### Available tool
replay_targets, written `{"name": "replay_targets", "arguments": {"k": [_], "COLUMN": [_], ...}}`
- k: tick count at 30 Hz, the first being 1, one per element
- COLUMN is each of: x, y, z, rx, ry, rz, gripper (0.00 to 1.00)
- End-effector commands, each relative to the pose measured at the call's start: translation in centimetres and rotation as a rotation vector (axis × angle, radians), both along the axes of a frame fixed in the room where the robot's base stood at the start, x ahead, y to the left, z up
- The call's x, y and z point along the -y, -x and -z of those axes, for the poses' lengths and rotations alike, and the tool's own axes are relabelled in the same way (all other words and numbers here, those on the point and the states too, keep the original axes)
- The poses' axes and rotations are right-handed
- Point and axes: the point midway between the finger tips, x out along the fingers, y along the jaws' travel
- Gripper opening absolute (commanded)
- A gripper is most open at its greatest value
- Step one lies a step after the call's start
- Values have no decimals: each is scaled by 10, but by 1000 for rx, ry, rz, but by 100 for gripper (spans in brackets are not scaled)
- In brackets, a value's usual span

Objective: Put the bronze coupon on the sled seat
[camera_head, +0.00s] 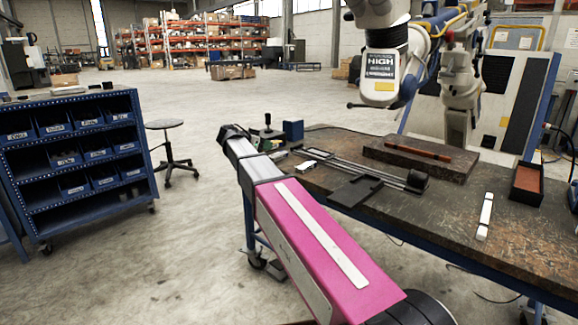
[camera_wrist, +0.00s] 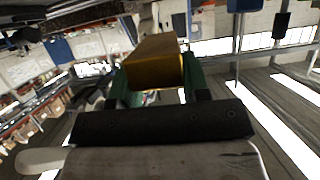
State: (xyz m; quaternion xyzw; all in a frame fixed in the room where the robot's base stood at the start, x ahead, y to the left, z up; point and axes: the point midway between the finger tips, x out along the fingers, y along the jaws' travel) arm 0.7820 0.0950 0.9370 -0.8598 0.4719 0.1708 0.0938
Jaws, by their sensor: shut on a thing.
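The bronze coupon (camera_wrist: 152,64) is a gold-brown block. In the wrist view it sits between the two green-padded fingers of my gripper (camera_wrist: 155,78), which is shut on it. In the head view my arm reaches up to the left of the bench, and its dark end shows, but the fingers and the coupon cannot be made out. A rail assembly with two parallel rods (camera_head: 362,168) lies on the bench right of my arm. A small pale-topped carriage (camera_head: 313,153) is at its left end. I cannot tell for sure which part is the sled seat.
The dark bench (camera_head: 520,235) also bears a black plate (camera_head: 355,191), a blue box (camera_head: 293,130), a stone slab (camera_head: 400,160) with a red-brown bar, a white bar (camera_head: 485,215) and a tray (camera_head: 526,183). A stool (camera_head: 168,140) stands left.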

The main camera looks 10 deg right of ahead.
Motion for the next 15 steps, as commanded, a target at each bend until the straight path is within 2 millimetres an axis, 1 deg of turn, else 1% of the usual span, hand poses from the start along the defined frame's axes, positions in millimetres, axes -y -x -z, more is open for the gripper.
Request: {"name": "replay_targets", "arguments": {"k": [2, 5, 15], "x": [4, 16, 69], "y": [-3, -12, -51], "z": [2, 10, 50], "rx": [0, 0, -1], "ry": [1, 1, 1], "rz": [1, 1, 1], "gripper": [6, 6, 6]}}
